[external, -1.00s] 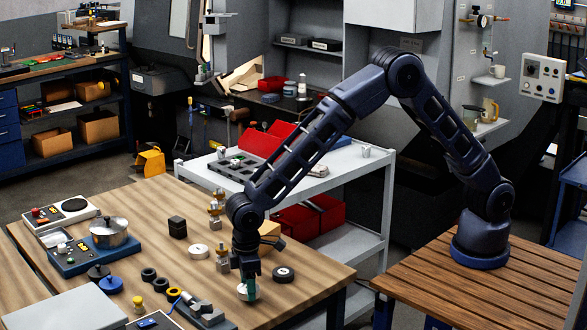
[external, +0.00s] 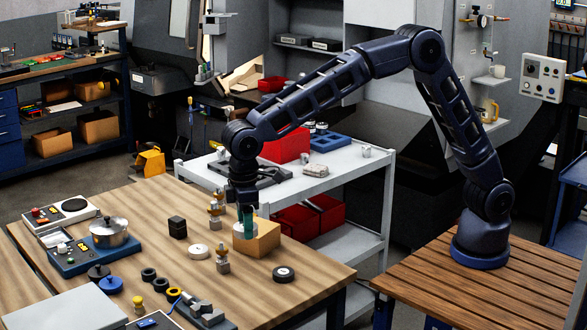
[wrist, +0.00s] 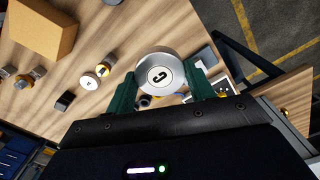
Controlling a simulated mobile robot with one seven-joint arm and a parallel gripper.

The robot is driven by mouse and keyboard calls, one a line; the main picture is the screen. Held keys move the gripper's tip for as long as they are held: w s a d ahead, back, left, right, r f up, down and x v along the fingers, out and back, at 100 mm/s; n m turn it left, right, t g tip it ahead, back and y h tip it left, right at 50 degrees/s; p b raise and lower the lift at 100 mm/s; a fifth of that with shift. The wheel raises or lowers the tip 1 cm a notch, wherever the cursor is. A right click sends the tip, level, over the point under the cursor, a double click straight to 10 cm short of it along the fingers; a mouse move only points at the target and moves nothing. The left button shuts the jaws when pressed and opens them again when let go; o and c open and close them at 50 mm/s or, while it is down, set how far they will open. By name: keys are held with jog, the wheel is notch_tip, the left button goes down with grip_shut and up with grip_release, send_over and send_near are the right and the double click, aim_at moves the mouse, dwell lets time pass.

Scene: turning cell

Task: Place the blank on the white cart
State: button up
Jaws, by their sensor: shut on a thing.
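The blank is a silver disc with a dark letter C on its face (wrist: 160,73). It sits between the green fingertips of my gripper (wrist: 163,90) in the wrist view. In the external view my gripper (external: 245,218) points down, shut on the blank (external: 239,232) and holding it above the wooden table beside the cardboard box. The fingers partly cover the blank there. The white cart (external: 287,192) stands behind the table, its top to the right of and beyond my gripper.
A cardboard box (external: 266,240) stands beside the held blank.

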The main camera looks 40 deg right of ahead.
jog(key=w+d+m, duration=0.3)
jog(key=w+d, duration=0.8)
jog(key=w, duration=0.5)
jog(key=w+d+m, duration=0.4)
jog(key=w+d, duration=0.7)
jog(key=w, duration=0.4)
jog(key=w+d+r+m, duration=0.1)
jog(key=w+d, duration=0.3)
jog(key=d, duration=0.4)
jog(key=w+d+m, duration=0.2)
jog(key=w+d, duration=0.3)
jog(key=d, duration=0.2)
jog(key=w+d+r+m, duration=0.1)
jog(key=w+d, duration=0.3)
jog(key=d, duration=0.4)
jog(key=m, duration=0.7)
send_over(333, 161)
jog(key=f, duration=1.9)
jog(key=shift+s+a+f, duration=0.15)
jog(key=shift+a+f, duration=0.1)
jog(key=shift+f, duration=0.1)
